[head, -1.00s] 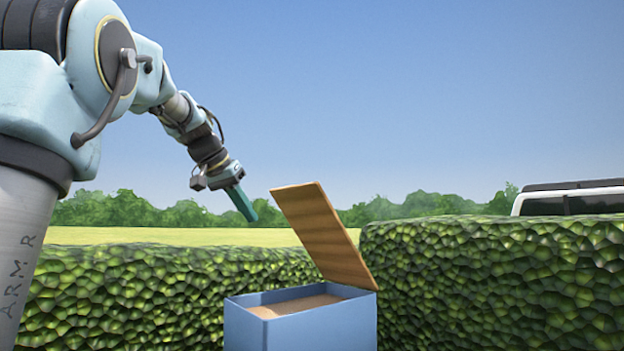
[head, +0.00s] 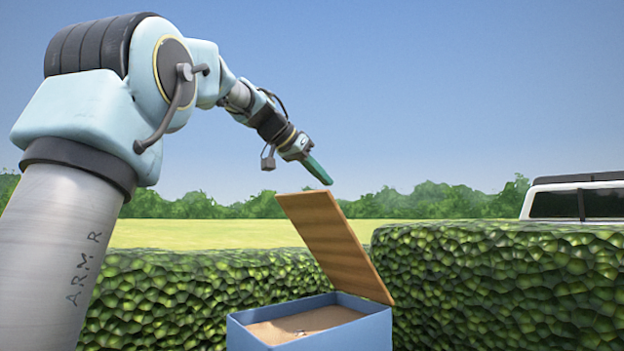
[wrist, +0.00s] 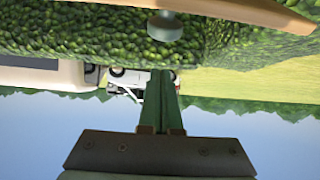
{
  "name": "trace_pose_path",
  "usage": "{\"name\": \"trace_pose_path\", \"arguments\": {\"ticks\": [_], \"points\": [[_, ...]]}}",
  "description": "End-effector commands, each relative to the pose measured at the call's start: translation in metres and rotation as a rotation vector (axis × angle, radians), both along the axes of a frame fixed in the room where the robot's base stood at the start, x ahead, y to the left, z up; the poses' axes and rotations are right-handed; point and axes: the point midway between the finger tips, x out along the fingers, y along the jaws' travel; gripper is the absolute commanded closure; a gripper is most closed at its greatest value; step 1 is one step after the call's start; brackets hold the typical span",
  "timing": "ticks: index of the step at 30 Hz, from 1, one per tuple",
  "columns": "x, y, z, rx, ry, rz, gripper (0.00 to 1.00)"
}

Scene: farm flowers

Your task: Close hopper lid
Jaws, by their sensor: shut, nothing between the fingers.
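The hopper is a blue box (head: 345,332) at the bottom centre of the head view, with a tan, sand-like fill inside. Its wooden lid (head: 338,245) stands open, hinged on the right side and leaning up to the left. My gripper (head: 328,182) is shut and empty, its green fingers just above the lid's raised top edge. I cannot tell from the head view whether the fingertips are in front of or behind the lid. In the wrist view the green fingers (wrist: 162,78) are together. A tan board edge (wrist: 245,8) at the top of that view looks like part of the lid.
Green hedges (head: 500,285) stand behind and to the right of the hopper. A white vehicle (head: 575,198) is beyond the right hedge. A grassy field (head: 200,234) lies behind, with open sky above the lid.

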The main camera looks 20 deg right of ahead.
Motion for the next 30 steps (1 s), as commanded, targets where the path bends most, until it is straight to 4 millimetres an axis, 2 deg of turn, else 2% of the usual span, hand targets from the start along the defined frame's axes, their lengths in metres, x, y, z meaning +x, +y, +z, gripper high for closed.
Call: {"name": "trace_pose_path", "arguments": {"ticks": [6,12,30], "points": [[-0.007,0.021,-0.013,-0.001,0.002,0.002,1.00],[-0.010,0.030,-0.021,-0.001,0.000,0.001,1.00],[-0.011,0.031,-0.027,-0.011,-0.002,0.001,1.00]]}}
